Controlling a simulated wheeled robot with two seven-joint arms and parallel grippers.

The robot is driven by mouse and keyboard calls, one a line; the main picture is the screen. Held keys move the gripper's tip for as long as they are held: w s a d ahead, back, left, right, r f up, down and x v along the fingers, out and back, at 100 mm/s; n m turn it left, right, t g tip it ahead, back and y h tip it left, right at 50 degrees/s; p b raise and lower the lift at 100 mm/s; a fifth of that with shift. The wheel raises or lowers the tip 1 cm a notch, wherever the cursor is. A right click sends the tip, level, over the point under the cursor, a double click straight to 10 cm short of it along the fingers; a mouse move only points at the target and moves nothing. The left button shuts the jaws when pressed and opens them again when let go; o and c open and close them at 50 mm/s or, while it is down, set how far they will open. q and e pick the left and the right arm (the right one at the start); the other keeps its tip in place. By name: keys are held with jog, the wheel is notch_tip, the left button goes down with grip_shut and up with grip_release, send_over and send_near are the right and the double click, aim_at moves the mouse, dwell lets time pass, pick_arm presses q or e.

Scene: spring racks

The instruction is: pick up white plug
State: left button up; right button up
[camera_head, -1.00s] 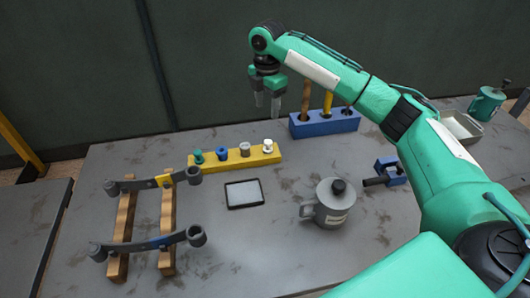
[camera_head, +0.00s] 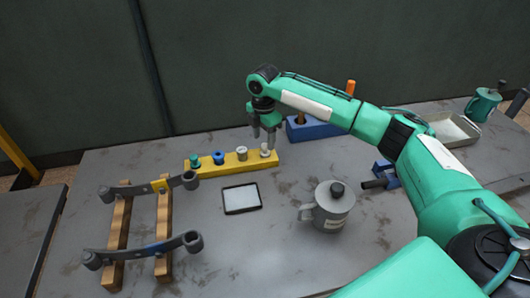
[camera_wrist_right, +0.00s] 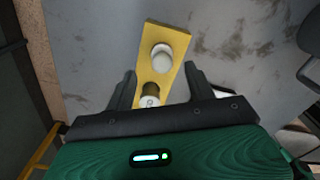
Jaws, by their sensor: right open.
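The white plug (camera_head: 265,149) stands at the right end of a yellow block (camera_head: 232,161). In the right wrist view the white plug (camera_wrist_right: 162,56) sits on the yellow block (camera_wrist_right: 176,35), ahead of and between the finger lines. My right gripper (camera_head: 263,136) is open and empty, its fingertips just above and around the plug's end of the block. In the right wrist view the gripper (camera_wrist_right: 163,82) shows its two fingers apart, with a grey plug (camera_wrist_right: 149,100) nearer the palm. My left gripper is not in view.
Green (camera_head: 194,159), blue (camera_head: 218,157) and grey plugs share the yellow block. A blue tool block (camera_head: 310,130) stands behind right. A black-framed tray (camera_head: 242,198), a grey lidded mug (camera_head: 328,207) and a wooden rack with dark springs (camera_head: 118,225) stand in front.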

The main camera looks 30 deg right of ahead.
aim_at(265, 145)
jog(key=f, duration=0.4)
jog(key=shift+s+d+f, duration=0.15)
jog(key=shift+d+f, duration=0.05)
jog(key=c, duration=0.9)
jog(key=shift+c, duration=0.2)
